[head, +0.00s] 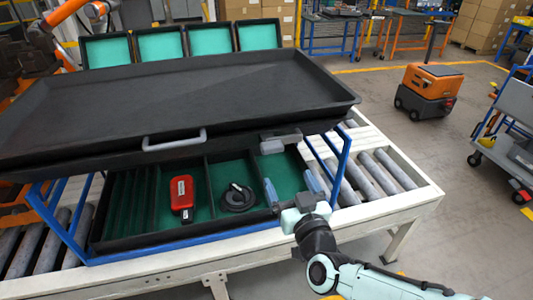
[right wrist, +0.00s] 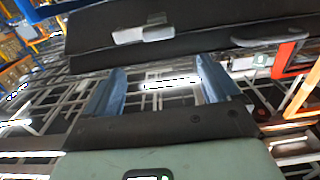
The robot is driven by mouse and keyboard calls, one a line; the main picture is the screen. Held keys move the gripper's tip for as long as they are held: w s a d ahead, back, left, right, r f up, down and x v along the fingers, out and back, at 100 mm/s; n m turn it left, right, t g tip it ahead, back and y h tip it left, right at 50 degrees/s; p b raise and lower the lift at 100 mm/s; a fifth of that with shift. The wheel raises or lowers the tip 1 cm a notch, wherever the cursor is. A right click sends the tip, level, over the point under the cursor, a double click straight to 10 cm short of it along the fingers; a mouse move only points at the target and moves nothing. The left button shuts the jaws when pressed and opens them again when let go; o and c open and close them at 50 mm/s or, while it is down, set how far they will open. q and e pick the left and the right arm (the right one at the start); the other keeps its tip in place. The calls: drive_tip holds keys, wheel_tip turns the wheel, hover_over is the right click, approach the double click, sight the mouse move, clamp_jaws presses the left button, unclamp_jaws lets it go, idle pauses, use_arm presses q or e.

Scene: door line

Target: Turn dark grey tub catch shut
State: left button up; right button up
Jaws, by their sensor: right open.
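The dark grey tub (head: 190,95) is a wide, shallow, near-black body across the middle of the head view. Its front rim carries a grey catch (head: 272,146) near the right end. The catch also shows in the right wrist view (right wrist: 143,34), on the dark front wall beyond my fingertips. I cannot tell whether the catch is fastened. My right gripper (head: 291,187) is open and empty, with its blue fingers spread, below and in front of the catch and apart from it. My left gripper is not in view.
A grey handle (head: 174,142) sits mid-rim. Below, a green-lined tray (head: 140,241) in a blue frame (head: 72,243) holds a red item (head: 182,192) and a black coiled item (head: 238,197). A roller conveyor (head: 405,170) lies right. Open floor and an orange cart (head: 432,78) are beyond.

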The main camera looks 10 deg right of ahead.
sight(274, 149)
drive_tip(key=w+p, duration=0.2)
drive_tip(key=w, duration=1.1)
drive_tip(key=shift+w+a, duration=0.15)
